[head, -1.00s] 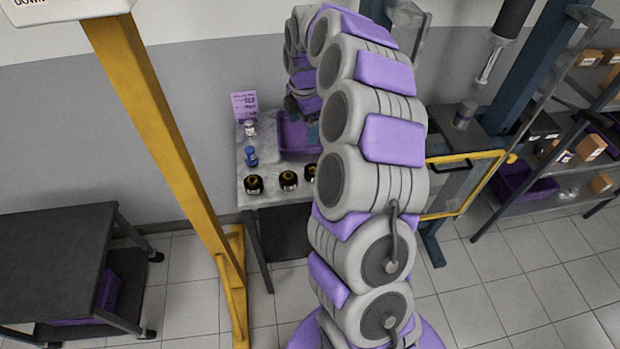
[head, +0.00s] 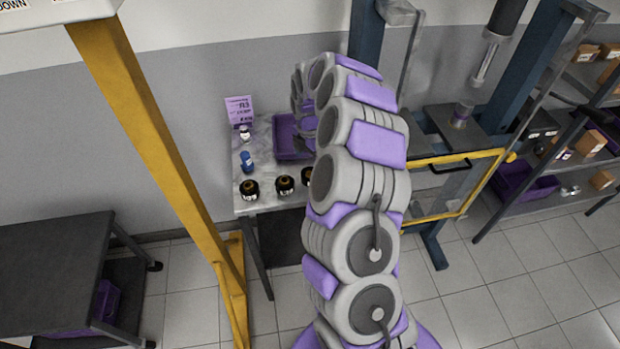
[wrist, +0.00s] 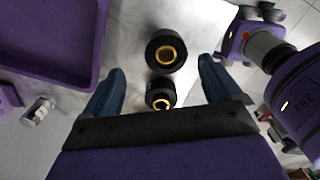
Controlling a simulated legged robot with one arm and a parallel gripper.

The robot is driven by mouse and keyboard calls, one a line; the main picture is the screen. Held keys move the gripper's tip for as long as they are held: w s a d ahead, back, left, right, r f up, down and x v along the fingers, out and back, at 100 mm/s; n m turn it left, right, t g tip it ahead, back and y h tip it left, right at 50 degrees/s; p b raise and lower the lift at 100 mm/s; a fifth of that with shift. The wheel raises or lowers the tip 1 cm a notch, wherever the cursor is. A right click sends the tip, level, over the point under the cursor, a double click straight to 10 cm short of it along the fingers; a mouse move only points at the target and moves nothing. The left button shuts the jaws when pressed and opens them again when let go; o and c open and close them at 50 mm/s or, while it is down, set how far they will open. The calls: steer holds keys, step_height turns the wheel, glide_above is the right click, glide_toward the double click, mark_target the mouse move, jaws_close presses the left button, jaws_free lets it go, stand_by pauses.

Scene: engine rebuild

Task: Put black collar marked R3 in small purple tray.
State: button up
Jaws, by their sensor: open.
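Three black collars with gold-coloured bores stand in a row near the front of the small table in the head view: a left one (head: 249,189), a middle one (head: 284,185) and a right one (head: 307,176), partly hidden by my arm. Their markings are too small to read. The wrist view shows two black collars, one farther up (wrist: 166,52) and one lower (wrist: 160,95). My gripper (wrist: 161,66) is open and empty, its blue fingers on either side of these collars, touching neither visibly. The small purple tray (head: 290,150) sits behind the row; its wall (wrist: 100,35) shows at left in the wrist view.
A white-capped bottle (head: 245,134) and a blue bottle (head: 246,162) stand at the table's left side, below a purple R3 sign (head: 240,110). A yellow post (head: 165,140) rises left of the table. A press with a yellow guard frame (head: 460,160) stands at right.

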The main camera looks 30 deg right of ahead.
mark_target(310, 173)
steer(key=shift+s+d+f, duration=0.1)
steer(key=shift+d+f, duration=0.1)
steer(key=shift+f, duration=0.3)
steer(key=f, duration=0.1)
steer(key=f+b, duration=0.1)
steer(key=f, duration=0.2)
steer(key=shift+s+a+f, duration=0.3)
steer(key=shift+a, duration=0.1)
steer(key=shift+d, duration=0.1)
steer(key=shift+d, duration=0.15)
steer(key=shift+c, duration=1.3)
steer(key=c, duration=1.4)
steer(key=shift+r, duration=0.1)
